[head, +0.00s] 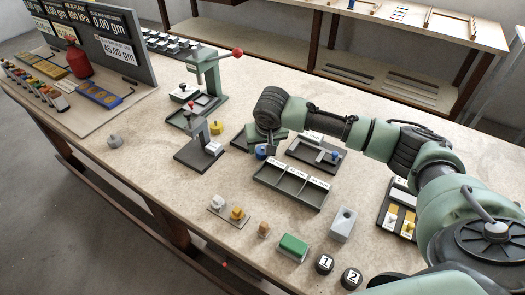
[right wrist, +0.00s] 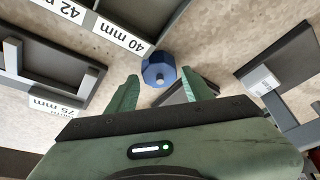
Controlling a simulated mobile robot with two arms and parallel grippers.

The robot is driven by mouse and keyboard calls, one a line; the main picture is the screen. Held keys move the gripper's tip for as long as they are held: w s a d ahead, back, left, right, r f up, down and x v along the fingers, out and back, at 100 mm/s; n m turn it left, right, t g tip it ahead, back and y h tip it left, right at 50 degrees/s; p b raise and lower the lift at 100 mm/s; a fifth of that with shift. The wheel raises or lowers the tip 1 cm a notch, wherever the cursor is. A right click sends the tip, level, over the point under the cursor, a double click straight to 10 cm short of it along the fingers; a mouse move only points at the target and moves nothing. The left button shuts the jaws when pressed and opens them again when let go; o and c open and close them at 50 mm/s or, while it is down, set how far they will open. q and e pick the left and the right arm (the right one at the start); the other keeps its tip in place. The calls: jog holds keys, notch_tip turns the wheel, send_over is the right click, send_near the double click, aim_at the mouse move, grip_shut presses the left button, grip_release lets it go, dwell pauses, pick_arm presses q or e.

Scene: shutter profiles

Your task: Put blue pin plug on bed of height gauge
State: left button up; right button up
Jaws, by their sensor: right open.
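The blue pin plug (right wrist: 158,70) stands between and just beyond the fingertips of my right gripper (right wrist: 161,92) in the right wrist view. The gripper is open, and I see no finger closed on the plug. In the head view the plug (head: 261,153) shows partly under my right gripper (head: 268,147), on or beside a dark tray. My left gripper is not in view.
A divided bin with size labels (head: 290,187) lies in front of the gripper. A grey tray (head: 316,153) holding another blue part is to the right. A green press (head: 209,78) with a red-knobbed lever stands behind.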

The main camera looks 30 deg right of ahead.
jog(key=shift+w+f, duration=0.15)
jog(key=shift+f, duration=0.4)
jog(key=c, duration=1)
grip_shut()
jog(key=shift+r, duration=0.15)
